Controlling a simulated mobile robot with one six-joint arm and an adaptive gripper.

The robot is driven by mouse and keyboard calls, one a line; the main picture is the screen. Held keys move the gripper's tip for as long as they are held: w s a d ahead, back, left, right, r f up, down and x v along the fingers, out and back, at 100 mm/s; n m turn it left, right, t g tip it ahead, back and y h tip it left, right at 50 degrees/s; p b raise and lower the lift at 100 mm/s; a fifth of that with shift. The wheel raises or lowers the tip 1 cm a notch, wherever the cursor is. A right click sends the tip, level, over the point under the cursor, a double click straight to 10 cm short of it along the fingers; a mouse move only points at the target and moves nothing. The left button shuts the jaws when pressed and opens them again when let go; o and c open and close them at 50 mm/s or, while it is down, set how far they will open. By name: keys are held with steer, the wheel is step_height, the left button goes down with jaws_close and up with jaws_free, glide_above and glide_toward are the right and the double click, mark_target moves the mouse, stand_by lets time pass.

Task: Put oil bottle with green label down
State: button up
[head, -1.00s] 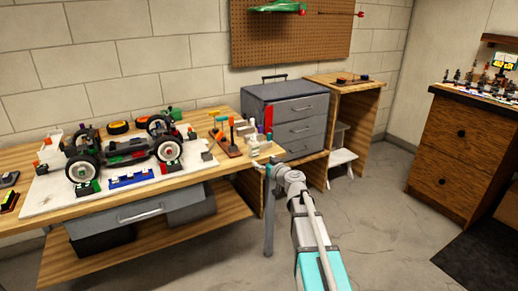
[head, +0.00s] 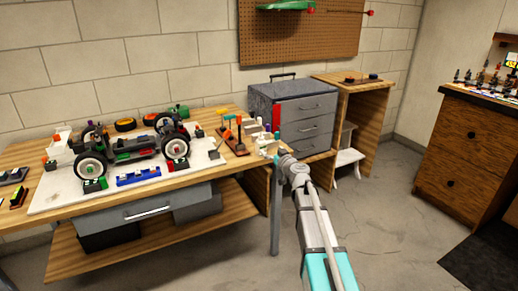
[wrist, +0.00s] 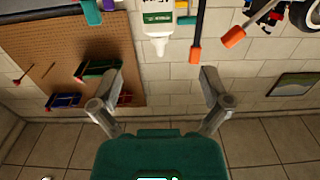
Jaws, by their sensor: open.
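The white oil bottle with a green label (wrist: 158,18) shows at the top middle of the wrist view, cut off by the picture's edge. Its narrow nozzle points down in that picture. My gripper (wrist: 160,76) is open, with its two fingers spread wide on either side below the bottle. Neither finger appears to touch it. In the head view my gripper (head: 272,155) is at the right end of the workbench (head: 215,182), beside small light-coloured items. The bottle cannot be told apart clearly there.
The RC car (head: 130,148) stands on a white mat at the left of the bench. A tool rack (head: 234,146) with upright tools is left of my gripper. A grey drawer chest (head: 300,115) stands behind. Open floor (head: 385,220) lies to the right.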

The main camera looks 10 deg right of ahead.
mark_target(261, 140)
steer(key=shift+x, duration=2.3)
steer(key=shift+w, duration=0.1)
steer(key=shift+f+x, duration=0.1)
steer(key=shift+x, duration=1.15)
steer(key=shift+f+x, duration=0.15)
steer(key=shift+x, duration=1.1)
steer(key=shift+d, duration=0.1)
jaws_close()
steer(key=shift+r, duration=0.25)
